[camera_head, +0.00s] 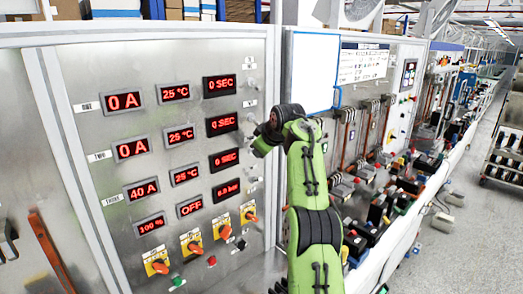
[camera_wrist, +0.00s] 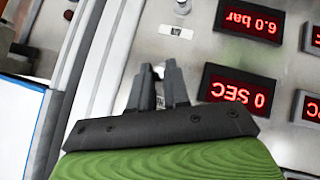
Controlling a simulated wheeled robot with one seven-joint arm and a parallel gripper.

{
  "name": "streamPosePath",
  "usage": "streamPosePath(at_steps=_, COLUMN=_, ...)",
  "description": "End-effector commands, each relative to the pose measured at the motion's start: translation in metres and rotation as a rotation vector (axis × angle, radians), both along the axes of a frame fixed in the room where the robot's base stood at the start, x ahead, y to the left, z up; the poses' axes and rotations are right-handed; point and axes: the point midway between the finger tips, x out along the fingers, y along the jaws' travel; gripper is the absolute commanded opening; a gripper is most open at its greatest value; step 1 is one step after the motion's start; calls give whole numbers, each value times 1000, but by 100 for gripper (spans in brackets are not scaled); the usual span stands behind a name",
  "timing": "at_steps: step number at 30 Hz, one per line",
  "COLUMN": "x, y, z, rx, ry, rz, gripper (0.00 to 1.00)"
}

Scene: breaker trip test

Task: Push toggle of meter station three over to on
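Meter station three is the row labelled THREE (camera_head: 111,200) in the head view, with displays reading 40 A (camera_head: 141,190), 25 °C (camera_head: 185,174) and 0 SEC (camera_head: 224,159). The 0 SEC display also shows upside down in the wrist view (camera_wrist: 238,92). My gripper (camera_wrist: 158,72) is close to the panel, just left of that display in the wrist view. A small silver tip shows at its fingertips; it may be the toggle, but its position and any contact are unclear. The fingers are close together with a narrow gap. In the head view my arm partly covers this area.
Another small metal knob or switch (camera_wrist: 183,6) sits by the 6.0 bar display (camera_wrist: 250,20). Several orange rotary switches (camera_head: 191,243) line the panel's bottom. A whiteboard (camera_head: 313,70) and a bench with cables stand to the right.

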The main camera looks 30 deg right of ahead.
Motion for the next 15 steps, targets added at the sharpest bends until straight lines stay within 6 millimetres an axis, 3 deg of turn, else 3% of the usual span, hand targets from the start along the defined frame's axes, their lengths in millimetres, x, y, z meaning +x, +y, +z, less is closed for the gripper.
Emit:
streamPosePath(at_steps=1, x=1, y=1, z=3, rx=-2, ry=-9, rz=2, gripper=22)
streamPosePath(at_steps=5, x=0, y=1, z=2, rx=-2, ry=-6, rz=2, gripper=41)
streamPosePath(at_steps=15, x=-5, y=1, z=5, rx=-2, ry=-4, rz=0, gripper=41)
